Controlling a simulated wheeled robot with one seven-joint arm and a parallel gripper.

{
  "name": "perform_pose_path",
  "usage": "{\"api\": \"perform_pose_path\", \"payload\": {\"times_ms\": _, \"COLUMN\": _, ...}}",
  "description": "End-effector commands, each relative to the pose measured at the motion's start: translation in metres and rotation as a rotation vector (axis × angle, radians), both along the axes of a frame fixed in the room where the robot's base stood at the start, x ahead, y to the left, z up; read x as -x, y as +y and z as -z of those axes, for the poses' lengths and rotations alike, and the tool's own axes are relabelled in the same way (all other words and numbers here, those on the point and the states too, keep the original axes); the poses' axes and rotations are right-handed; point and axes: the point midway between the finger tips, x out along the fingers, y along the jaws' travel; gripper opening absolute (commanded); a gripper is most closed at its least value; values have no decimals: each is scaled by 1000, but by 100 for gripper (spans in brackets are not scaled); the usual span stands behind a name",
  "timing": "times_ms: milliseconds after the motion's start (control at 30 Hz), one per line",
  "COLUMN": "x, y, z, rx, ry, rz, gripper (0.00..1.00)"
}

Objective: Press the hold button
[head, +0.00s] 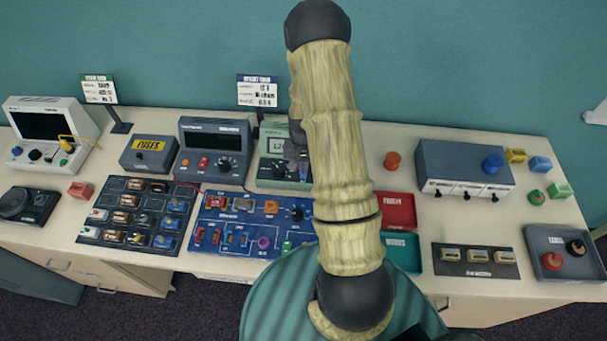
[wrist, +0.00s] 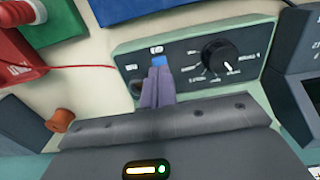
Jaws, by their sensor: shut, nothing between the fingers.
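The green meter (head: 271,142) with a small display stands at the back middle of the table in the head view. In the wrist view its front panel (wrist: 187,45) carries a blue button (wrist: 158,60) under a small label I cannot read clearly, a dark round socket or button (wrist: 135,87), and a black dial (wrist: 220,55). My gripper (wrist: 159,72) is shut and empty, its fingertips right at the blue button and partly covering it. I cannot tell whether they touch it. In the head view my arm hides the meter's right side and most of the gripper (head: 301,172).
A grey power supply (head: 213,150) stands close left of the meter. A blue switch board (head: 240,244) lies in front. A red tray (head: 398,202) and an orange knob (head: 392,160) are to the right. A red cable (wrist: 80,67) runs near the panel.

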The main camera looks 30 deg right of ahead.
Motion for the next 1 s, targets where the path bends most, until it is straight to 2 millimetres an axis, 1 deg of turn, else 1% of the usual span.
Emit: {"api": "perform_pose_path", "payload": {"times_ms": 1000, "x": 0, "y": 0, "z": 10, "rx": 0, "ry": 0, "rz": 0, "gripper": 0}}
